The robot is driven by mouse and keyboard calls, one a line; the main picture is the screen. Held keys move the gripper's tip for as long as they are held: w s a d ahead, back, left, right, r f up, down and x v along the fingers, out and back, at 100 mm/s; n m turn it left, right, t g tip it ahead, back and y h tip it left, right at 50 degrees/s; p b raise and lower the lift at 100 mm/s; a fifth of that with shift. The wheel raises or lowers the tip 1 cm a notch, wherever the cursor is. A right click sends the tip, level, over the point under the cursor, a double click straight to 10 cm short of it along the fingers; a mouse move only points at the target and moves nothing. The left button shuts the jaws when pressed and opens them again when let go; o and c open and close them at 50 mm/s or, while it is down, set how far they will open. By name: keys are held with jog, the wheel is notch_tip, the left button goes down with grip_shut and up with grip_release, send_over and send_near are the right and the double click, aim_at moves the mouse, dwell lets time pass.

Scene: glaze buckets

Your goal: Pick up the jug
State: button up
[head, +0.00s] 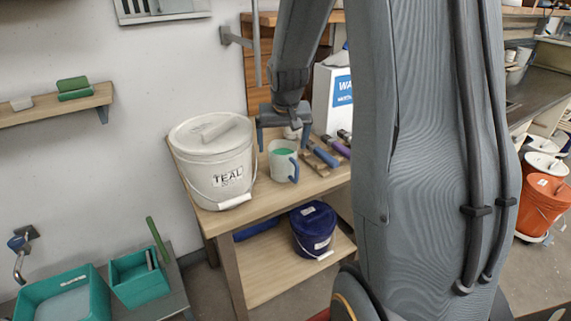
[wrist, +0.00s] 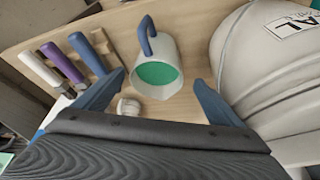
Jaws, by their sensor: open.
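The jug (head: 281,160) is white with a blue handle and green contents. It stands upright on the wooden bench, just right of the white TEAL bucket. In the wrist view the jug (wrist: 158,62) lies ahead of my gripper, between the lines of its fingers, with its handle pointing away. My gripper (head: 284,128) is above and behind the jug in the head view. Its blue fingers are spread wide in the wrist view (wrist: 152,95), with nothing held between them.
The TEAL bucket (head: 213,162) stands close beside the jug. Several handled tools (head: 326,155) lie on its other side. A small white object (wrist: 129,106) sits near my left finger in the wrist view. A dark blue bucket (head: 313,230) stands on the lower shelf.

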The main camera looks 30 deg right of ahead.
aim_at(283, 149)
jog(key=shift+p+x, duration=0.65)
jog(key=shift+x, duration=1.35)
jog(key=shift+s+d, duration=0.15)
jog(key=shift+d, duration=0.05)
jog(key=c, duration=2)
jog(key=shift+c, duration=0.2)
jog(key=shift+r, duration=0.25)
notch_tip(283, 149, up, 9)
jog(key=b, duration=0.2)
jog(key=shift+r, duration=0.2)
